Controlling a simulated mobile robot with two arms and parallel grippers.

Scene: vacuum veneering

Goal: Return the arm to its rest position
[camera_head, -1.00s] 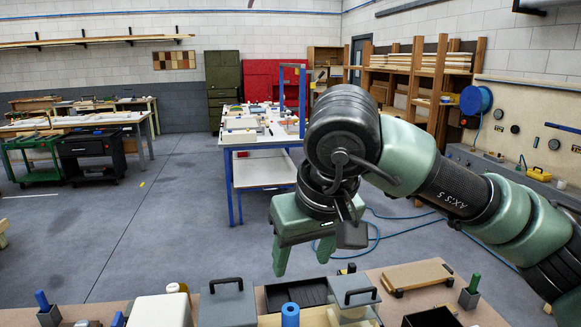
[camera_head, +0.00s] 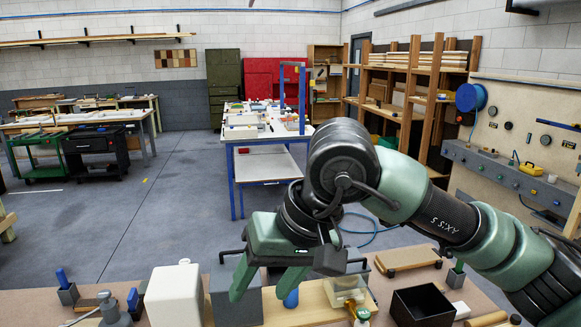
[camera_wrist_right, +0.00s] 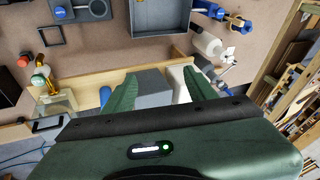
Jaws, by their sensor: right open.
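My right gripper (camera_head: 265,288) hangs above the near workbench, fingers pointing down, open, with nothing seen between the fingers. The wrist view shows its two green fingers (camera_wrist_right: 158,92) spread apart, with a grey block (camera_wrist_right: 152,88) and a white block beyond them. My right arm (camera_head: 440,215) comes in from the right, bent at a dark joint. In the head view the grey block (camera_head: 232,300) lies behind or below the fingers; whether they touch it I cannot tell. My left gripper is not in view.
The near workbench (camera_head: 30,305) holds a white block (camera_head: 175,295), a black open box (camera_head: 422,306), a wooden board (camera_head: 407,257) and blue-handled tools (camera_head: 62,282). A blue-legged table (camera_head: 262,165) stands beyond open floor (camera_head: 150,220). Shelving and a panel wall stand at the right.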

